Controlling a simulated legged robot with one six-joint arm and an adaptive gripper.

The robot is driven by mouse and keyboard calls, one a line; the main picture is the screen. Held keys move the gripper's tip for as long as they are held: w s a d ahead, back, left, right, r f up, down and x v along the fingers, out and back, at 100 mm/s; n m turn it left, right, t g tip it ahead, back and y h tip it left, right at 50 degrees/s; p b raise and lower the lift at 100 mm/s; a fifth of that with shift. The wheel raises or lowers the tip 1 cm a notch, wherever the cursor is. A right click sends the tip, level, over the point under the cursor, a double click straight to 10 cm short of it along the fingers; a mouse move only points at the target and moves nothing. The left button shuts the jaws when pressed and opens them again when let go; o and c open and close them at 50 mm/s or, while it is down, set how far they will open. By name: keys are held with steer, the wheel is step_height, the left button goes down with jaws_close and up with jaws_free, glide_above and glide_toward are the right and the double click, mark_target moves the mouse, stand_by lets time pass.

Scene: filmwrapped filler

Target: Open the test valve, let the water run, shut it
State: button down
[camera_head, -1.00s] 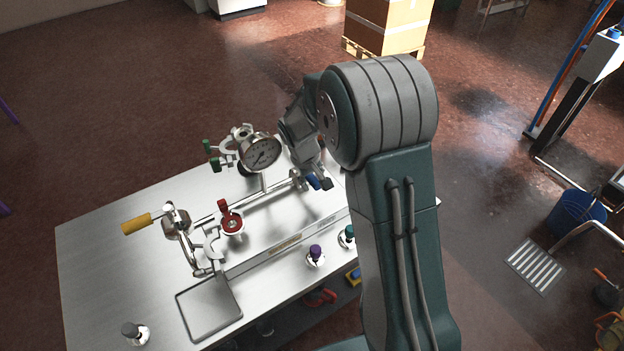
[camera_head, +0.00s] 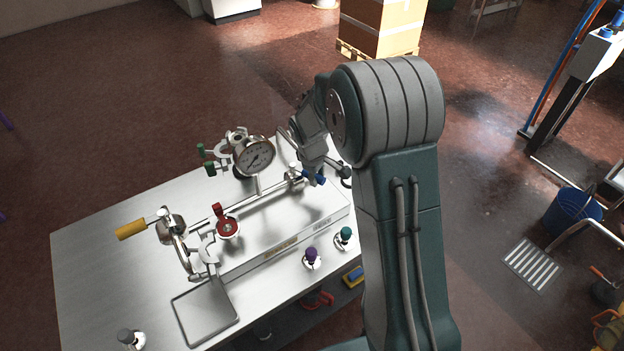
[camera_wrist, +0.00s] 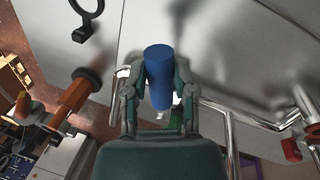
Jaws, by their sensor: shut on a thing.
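A metal pipe rig stands on a steel bench. A blue handle (camera_head: 315,178) is at the right end of its horizontal pipe, beside a small metal fitting (camera_head: 292,178). My gripper (camera_head: 313,170) reaches down onto this handle. In the wrist view, my gripper (camera_wrist: 160,75) has its two fingers shut on either side of the blue handle (camera_wrist: 159,65). The handle's joint with the pipe is mostly hidden. A round pressure gauge (camera_head: 255,157) stands above the pipe. I cannot make out any running water.
A yellow lever (camera_head: 131,229), a red handle (camera_head: 218,211) and green handles (camera_head: 211,169) are on the rig. A shallow tray (camera_head: 205,312) lies at the front. Purple (camera_head: 311,254) and teal (camera_head: 345,233) knobs stand near the edge. A blue bucket (camera_head: 573,214) is on the floor.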

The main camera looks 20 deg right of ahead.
steer(key=n, duration=0.1)
steer(key=w+d+n, duration=0.1)
steer(key=n, duration=0.1)
steer(key=shift+w+d+f+n, duration=0.2)
steer(key=shift+w+d+n, duration=0.1)
steer(key=shift+d+n, duration=0.1)
steer(key=shift+w+d+n+t+y, duration=0.25)
steer(key=shift+w+n, duration=0.35)
steer(key=shift+n, duration=0.3)
steer(key=shift+w+d+n+t+y, duration=0.15)
steer(key=shift+w+d+n+y, duration=0.15)
steer(key=shift+w+n, duration=0.45)
steer(key=shift+s+n, duration=0.1)
steer(key=shift+n, duration=0.15)
steer(key=shift+c, duration=2.2)
jaws_free()
steer(key=shift+r, duration=0.1)
steer(key=shift+r, duration=0.3)
step_height(320, 180, up, 11)
steer(key=s, duration=0.2)
steer(key=shift+a, duration=0.25)
